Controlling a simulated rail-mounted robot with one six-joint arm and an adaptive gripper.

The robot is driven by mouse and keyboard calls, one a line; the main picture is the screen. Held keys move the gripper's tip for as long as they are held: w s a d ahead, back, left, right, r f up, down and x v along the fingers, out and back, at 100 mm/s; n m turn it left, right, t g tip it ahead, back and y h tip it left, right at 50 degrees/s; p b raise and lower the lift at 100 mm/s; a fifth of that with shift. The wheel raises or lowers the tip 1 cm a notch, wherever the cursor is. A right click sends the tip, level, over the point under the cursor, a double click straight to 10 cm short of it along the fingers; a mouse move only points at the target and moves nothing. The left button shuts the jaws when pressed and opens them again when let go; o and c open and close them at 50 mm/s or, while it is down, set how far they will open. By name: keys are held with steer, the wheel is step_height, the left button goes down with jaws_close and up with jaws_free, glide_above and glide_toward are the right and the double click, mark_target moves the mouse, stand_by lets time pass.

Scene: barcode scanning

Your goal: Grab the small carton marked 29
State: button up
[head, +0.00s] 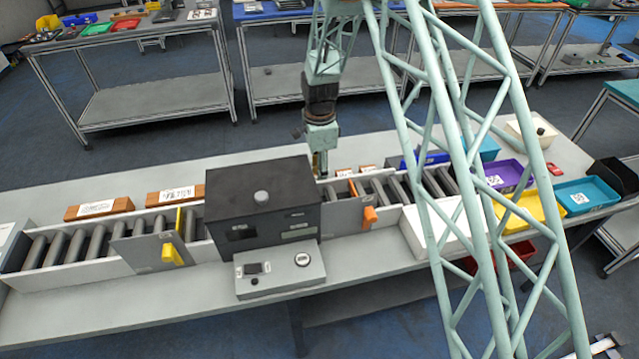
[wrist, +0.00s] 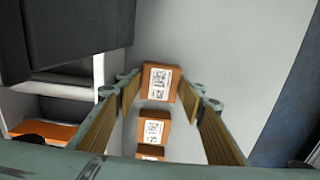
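Several small brown cartons with white printed labels lie in a row in the wrist view: a far one (wrist: 161,84), a middle one (wrist: 153,130) and a near one (wrist: 150,152). The labels are too small to read, so I cannot tell which is marked 29. My gripper (wrist: 163,92) is open, its fingers on either side of the far carton in the picture, with gaps showing. I cannot tell how far above it they are. In the head view my gripper (head: 320,165) points down behind the black box, left of two small cartons (head: 344,172) (head: 367,168).
The black scanner box (head: 262,205) stands over the roller conveyor (head: 60,248), close to my gripper. Two longer brown cartons (head: 98,208) (head: 174,195) lie behind the conveyor on the left. A purple tray (head: 508,176) and a yellow tray (head: 530,212) are at right.

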steer(key=shift+f, duration=0.4)
steer(key=shift+c, duration=0.5)
steer(key=c, duration=0.5)
steer(key=shift+o, duration=0.2)
steer(key=shift+r, duration=0.15)
step_height(320, 180, up, 10)
steer(key=p, duration=0.1)
stand_by(0.6)
